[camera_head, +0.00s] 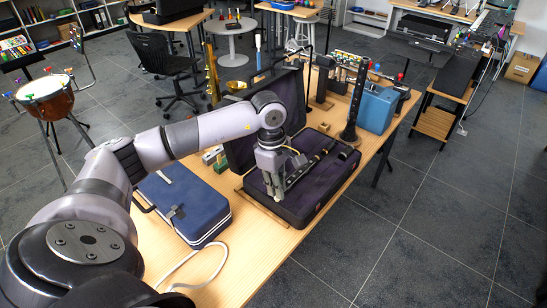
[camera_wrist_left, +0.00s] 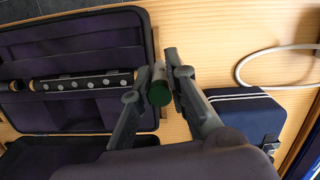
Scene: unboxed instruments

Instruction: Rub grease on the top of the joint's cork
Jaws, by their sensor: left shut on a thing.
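My left gripper (camera_head: 276,192) is over the near-left part of the open black instrument case (camera_head: 318,208). In the wrist view the left gripper (camera_wrist_left: 158,80) is shut on a small pale tube with a green end (camera_wrist_left: 159,94), which looks like the grease stick. A black joint with silver keys (camera_head: 310,172) lies in the case's dark purple lining. It also shows in the wrist view (camera_wrist_left: 85,82), with a tan band at its left end that may be the cork. The joint is apart from the tube. My right gripper is not in view.
A closed blue case (camera_head: 185,200) stands left of the open case on the wooden table (camera_head: 265,245), with a pale cable near it. A lighter blue box (camera_head: 376,108) and a dark upright stand (camera_head: 350,115) are at the far end. The case lid is raised behind.

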